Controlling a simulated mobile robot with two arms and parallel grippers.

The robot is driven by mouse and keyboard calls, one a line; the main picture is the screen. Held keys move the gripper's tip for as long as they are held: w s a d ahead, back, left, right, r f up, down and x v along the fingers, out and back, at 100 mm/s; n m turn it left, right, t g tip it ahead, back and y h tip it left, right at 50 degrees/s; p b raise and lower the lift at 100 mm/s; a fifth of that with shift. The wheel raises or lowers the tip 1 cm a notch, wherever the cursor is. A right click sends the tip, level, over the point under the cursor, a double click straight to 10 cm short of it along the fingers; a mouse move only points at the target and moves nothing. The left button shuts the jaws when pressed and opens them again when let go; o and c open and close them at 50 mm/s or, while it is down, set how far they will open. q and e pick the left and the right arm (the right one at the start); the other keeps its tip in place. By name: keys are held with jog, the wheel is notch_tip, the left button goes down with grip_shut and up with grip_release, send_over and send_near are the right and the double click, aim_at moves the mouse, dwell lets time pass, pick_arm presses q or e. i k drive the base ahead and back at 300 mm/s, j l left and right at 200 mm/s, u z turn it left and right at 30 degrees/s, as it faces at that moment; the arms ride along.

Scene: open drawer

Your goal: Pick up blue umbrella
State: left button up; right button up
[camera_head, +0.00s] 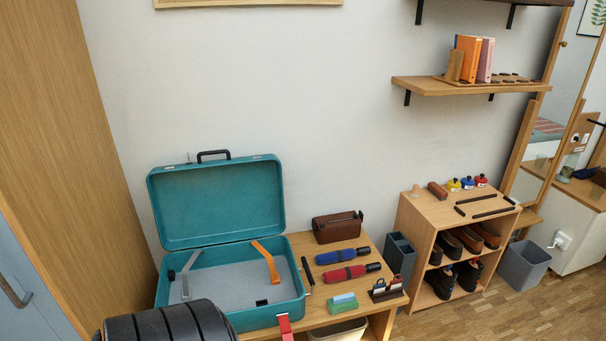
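The blue umbrella (336,257) lies folded on the wooden bench (325,318), to the right of the open teal suitcase (299,308). Its dark handle points right. A red umbrella (345,274) lies just in front of it, roughly parallel, with a dark handle at its right end. A brown case (337,229) stands behind the blue umbrella. Neither of my grippers is in view.
Small green and blue boxes (343,302) and a dark holder (386,290) sit in front of the umbrellas. A slim black item (307,271) lies between suitcase and umbrellas. A shoe cabinet (426,226) stands right, below a wall shelf (430,86). A black ribbed object (170,324) fills the lower left.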

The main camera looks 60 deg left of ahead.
aim_at(338, 256)
jog(key=u, duration=1.45)
